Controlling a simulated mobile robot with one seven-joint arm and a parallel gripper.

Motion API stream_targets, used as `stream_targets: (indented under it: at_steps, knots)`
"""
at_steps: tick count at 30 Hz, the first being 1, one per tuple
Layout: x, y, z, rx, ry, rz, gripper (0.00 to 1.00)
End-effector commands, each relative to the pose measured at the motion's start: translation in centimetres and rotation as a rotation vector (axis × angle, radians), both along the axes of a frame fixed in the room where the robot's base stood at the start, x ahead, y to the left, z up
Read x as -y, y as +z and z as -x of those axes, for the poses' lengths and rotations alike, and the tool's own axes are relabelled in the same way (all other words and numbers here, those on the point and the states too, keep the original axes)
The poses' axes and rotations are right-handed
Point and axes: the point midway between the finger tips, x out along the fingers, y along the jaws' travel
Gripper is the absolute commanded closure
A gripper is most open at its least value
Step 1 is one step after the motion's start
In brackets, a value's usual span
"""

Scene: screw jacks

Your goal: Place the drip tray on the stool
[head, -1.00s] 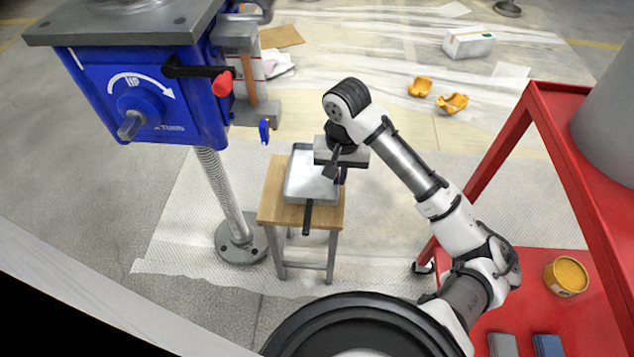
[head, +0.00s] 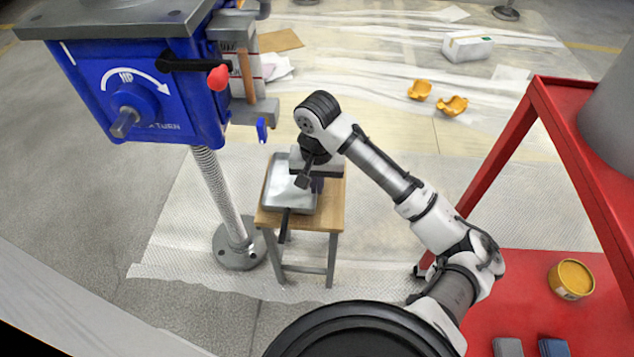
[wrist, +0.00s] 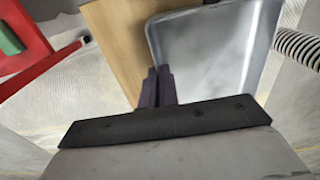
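The drip tray (head: 279,187), a shallow grey metal tray with a dark handle at its front, is over the left part of the wooden stool (head: 328,212). Its left side is close to the stool's left edge. I cannot tell whether it rests on the top or is just above it. My gripper (head: 316,184) is at the tray's right side. In the wrist view the dark fingers (wrist: 158,88) are close together at the tray's rim, shut on it; the tray (wrist: 212,55) fills the upper right and bare stool top (wrist: 115,40) shows to the left.
A blue machine (head: 140,100) on a threaded column (head: 215,190) stands just left of the stool. A red cart (head: 535,290) with a yellow tin (head: 571,279) is at the right. Orange pieces (head: 452,106) and a white box (head: 468,45) lie on the floor behind.

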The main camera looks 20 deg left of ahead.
Motion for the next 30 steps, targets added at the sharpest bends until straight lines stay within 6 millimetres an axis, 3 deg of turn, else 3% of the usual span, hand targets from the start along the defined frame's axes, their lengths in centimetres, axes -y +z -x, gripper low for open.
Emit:
stream_targets:
  at_steps: [1, 6, 16, 20, 30]
  knots:
    - [0.0, -0.1, 0.0, -0.001, 0.000, 0.000, 0.95]
    - [0.0, -0.1, 0.0, -0.001, 0.000, 0.000, 0.76]
    - [0.0, 0.3, 0.0, 0.000, 0.001, 0.001, 0.76]
    - [0.0, 2.3, 0.0, 0.001, 0.001, 0.000, 0.76]
    - [0.1, 9.6, 0.0, 0.002, 0.001, 0.001, 0.76]
